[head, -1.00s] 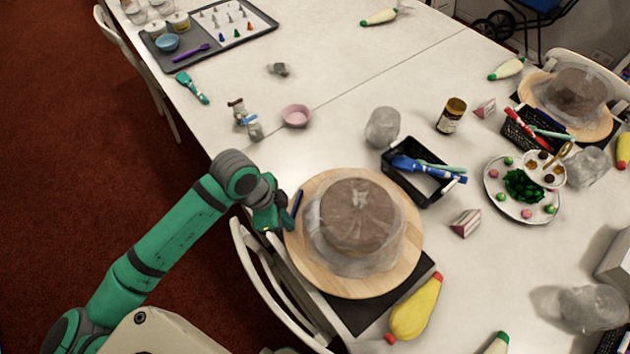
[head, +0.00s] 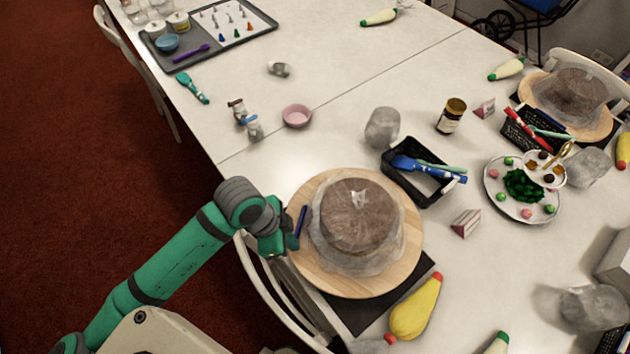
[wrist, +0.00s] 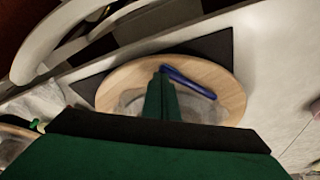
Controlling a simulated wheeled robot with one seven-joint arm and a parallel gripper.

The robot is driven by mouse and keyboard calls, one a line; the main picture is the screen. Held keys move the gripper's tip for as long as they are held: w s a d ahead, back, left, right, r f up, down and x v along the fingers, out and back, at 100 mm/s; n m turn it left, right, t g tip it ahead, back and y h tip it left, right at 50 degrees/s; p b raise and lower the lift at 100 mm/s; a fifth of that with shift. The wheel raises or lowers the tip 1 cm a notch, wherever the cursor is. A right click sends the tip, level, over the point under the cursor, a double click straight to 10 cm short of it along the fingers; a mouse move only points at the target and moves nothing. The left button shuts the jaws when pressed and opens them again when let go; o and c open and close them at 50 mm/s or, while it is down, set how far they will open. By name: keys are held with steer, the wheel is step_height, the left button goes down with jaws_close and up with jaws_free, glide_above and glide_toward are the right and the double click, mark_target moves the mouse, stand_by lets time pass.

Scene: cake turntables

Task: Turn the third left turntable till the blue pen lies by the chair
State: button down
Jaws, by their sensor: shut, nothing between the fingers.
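The near wooden turntable (head: 412,237) carries a brown cake (head: 356,215) in clear wrap. The blue pen (head: 300,227) lies on its left rim, and it also shows in the wrist view (wrist: 188,82). The white chair (head: 262,285) stands at the table edge, below and left of the turntable in the head view; white chair bars also show at the top left of the wrist view (wrist: 60,40). My gripper (head: 292,243) is shut and empty at the disc's left rim, close beside the pen. The wrist view shows the closed fingers (wrist: 162,92) over the disc; contact is unclear.
A black mat (head: 375,310) lies under the turntable. A black tray (head: 425,190) with blue utensils is behind it, and a yellow piping bag (head: 416,307) is at its front right. Another turntable (head: 600,125) with a cake stands far right. Table left of the pink bowl (head: 296,116) holds small jars.

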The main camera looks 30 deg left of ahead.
steer(key=shift+d, duration=0.1)
steer(key=shift+s+d, duration=0.45)
steer(key=shift+d, duration=0.35)
steer(key=shift+s+d, duration=0.45)
steer(key=shift+d, duration=0.35)
steer(key=shift+s+d, duration=0.45)
steer(key=shift+d, duration=0.35)
steer(key=shift+r, duration=1.4)
steer(key=shift+a, duration=0.1)
